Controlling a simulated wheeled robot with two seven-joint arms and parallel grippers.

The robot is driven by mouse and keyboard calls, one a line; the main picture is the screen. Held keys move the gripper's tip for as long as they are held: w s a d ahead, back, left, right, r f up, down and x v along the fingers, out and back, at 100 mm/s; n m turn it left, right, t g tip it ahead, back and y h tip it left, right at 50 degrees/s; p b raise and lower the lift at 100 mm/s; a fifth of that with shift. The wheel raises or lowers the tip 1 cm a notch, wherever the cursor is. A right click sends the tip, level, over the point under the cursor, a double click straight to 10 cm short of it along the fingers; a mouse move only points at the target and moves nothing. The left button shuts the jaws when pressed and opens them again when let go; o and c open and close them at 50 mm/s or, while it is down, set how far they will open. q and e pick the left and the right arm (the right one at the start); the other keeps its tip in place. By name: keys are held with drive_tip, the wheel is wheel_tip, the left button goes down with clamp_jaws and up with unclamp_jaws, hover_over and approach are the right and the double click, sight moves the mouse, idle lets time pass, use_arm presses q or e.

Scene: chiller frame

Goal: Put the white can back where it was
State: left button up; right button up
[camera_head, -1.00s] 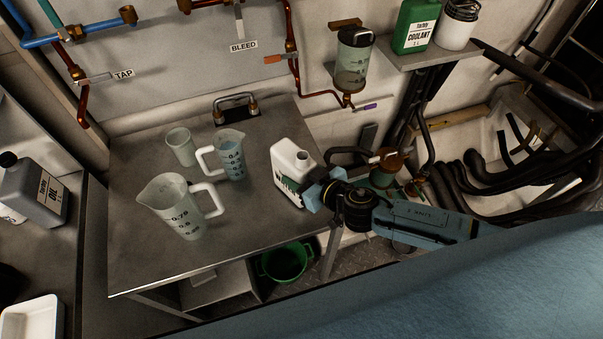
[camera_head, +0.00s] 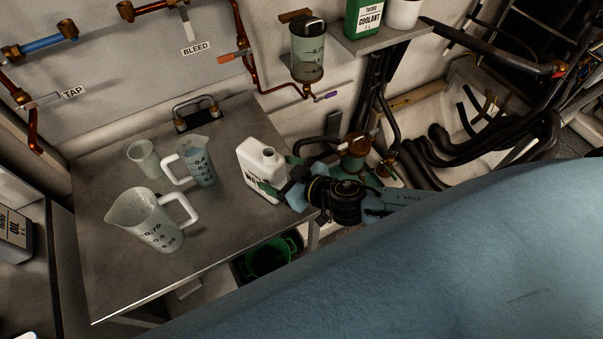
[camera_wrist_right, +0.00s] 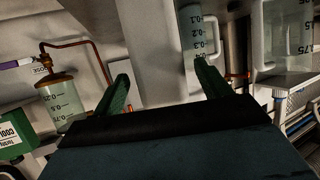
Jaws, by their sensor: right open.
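The white can (camera_head: 258,163), with dark lettering low on its side, stands upright on the metal worktop (camera_head: 120,270), near its right edge. My right gripper (camera_head: 280,177) is at the can's right side, with its green fingers spread. In the right wrist view the can (camera_wrist_right: 150,45) shows as a pale wall ahead of and between the two open fingers (camera_wrist_right: 163,85). Whether the fingers touch it I cannot tell. The lower right part of the can is hidden by the gripper. My left gripper is not in view.
Left of the can stand a large measuring jug (camera_head: 150,225), a smaller jug (camera_head: 198,165) and a clear cup (camera_head: 143,158). A green bucket (camera_head: 268,258) is below the worktop. A shelf (camera_head: 380,38) holds a green coolant can (camera_head: 364,15) and a white container (camera_head: 404,12). Pipes line the wall.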

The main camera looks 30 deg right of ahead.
drive_tip(key=v, duration=0.8)
drive_tip(key=shift+s+b, duration=0.2)
drive_tip(key=shift+b, duration=0.1)
